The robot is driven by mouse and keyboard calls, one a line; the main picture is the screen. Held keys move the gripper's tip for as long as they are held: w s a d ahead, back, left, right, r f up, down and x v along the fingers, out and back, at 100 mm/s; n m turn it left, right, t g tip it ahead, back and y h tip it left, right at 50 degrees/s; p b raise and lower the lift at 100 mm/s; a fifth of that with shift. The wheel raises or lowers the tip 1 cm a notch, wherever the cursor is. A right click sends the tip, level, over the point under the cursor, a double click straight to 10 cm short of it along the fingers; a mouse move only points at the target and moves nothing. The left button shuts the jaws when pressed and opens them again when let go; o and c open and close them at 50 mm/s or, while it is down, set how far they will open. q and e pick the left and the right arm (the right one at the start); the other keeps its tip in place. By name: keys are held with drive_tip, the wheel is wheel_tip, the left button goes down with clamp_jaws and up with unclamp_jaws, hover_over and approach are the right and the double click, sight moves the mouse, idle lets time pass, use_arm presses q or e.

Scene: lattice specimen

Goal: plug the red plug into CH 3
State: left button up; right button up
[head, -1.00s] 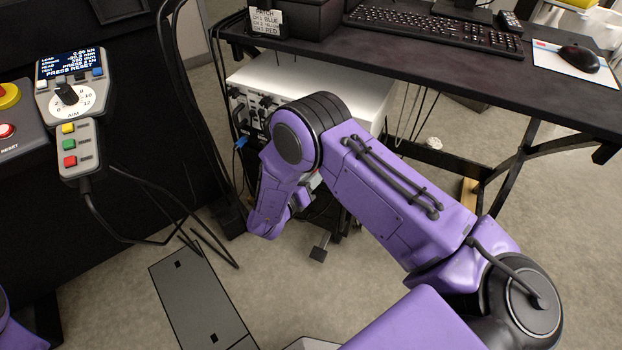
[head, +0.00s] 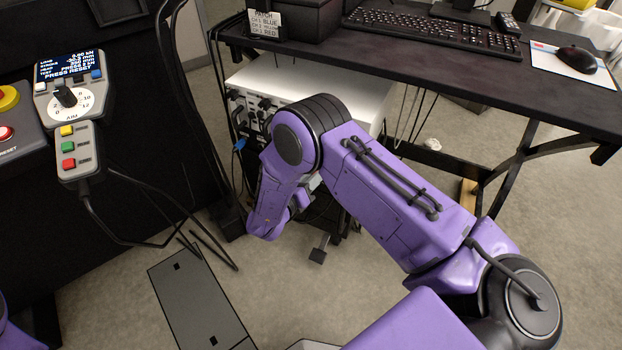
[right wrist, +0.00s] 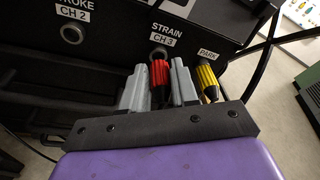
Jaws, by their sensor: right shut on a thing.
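In the right wrist view, the grey fingers of my right gripper (right wrist: 159,88) are shut on the red plug (right wrist: 160,74), a ribbed red body. The plug's front end is at the CH 3 socket (right wrist: 159,51), labelled STRAIN, on the black panel (right wrist: 115,50). The socket's rim shows just above the plug; I cannot tell whether the tip is inside it or only in front. In the head view, my purple right arm covers most of the hand, and the red plug is hidden. My left gripper is not in view.
A yellow plug (right wrist: 207,80) sits at PARK, close right of my fingers. The CH 2 socket (right wrist: 72,34) looks empty. In the head view, the white-topped unit (head: 310,88) stands under the dark desk (head: 450,72), with a blue connector (head: 240,144) and cables at its left.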

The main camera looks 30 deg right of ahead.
drive_tip(key=shift+x, duration=0.85)
idle(0.3)
drive_tip(key=shift+w+r+n, duration=0.2)
drive_tip(key=shift+r+n, duration=0.1)
clamp_jaws()
idle(0.4)
drive_tip(key=o, duration=1.1)
unclamp_jaws()
drive_tip(key=shift+d, duration=0.1)
drive_tip(key=shift+c, duration=0.2)
drive_tip(key=o, duration=0.5)
drive_tip(key=shift+f, duration=0.1)
drive_tip(key=shift+a, duration=0.25)
drive_tip(key=v, duration=0.4)
drive_tip(key=shift+s+a+p, duration=0.3)
drive_tip(key=shift+a+p, duration=0.05)
